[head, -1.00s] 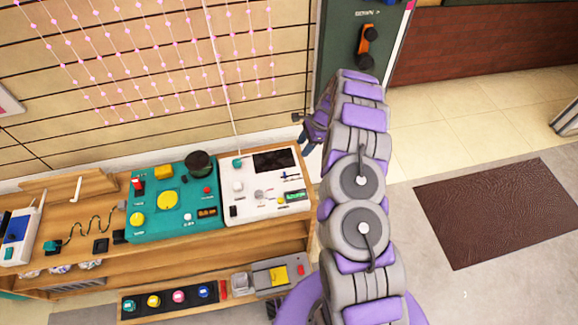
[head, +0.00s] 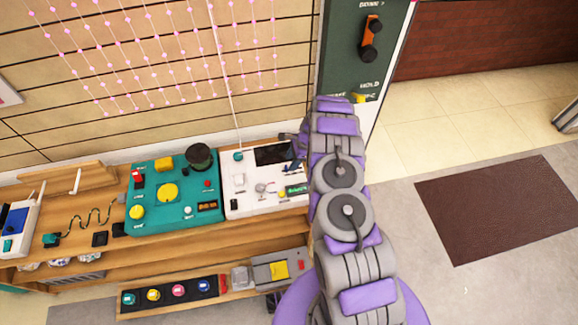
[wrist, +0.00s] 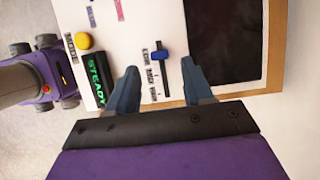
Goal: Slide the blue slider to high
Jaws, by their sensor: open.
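The blue slider (wrist: 160,56) shows in the wrist view on a dark straight slot in a white panel (wrist: 125,35). Its knob sits near the upper end of the slot in that view. Small labels stand along the slot's left side, too small to read surely. My gripper (wrist: 160,76) is open, with one blue-grey finger on each side of the slot and the knob just beyond the fingertips. Whether the fingers touch the panel I cannot tell. In the head view my gripper (head: 295,160) is over the right part of the white panel (head: 232,207) and hides the slider.
A green display reading STEADY (wrist: 97,78) and a yellow button (wrist: 83,41) lie left of the slot in the wrist view. A black screen (wrist: 222,40) lies right. A teal panel (head: 150,225) with a dark knob (head: 198,156) stands left on the wooden bench (head: 150,258).

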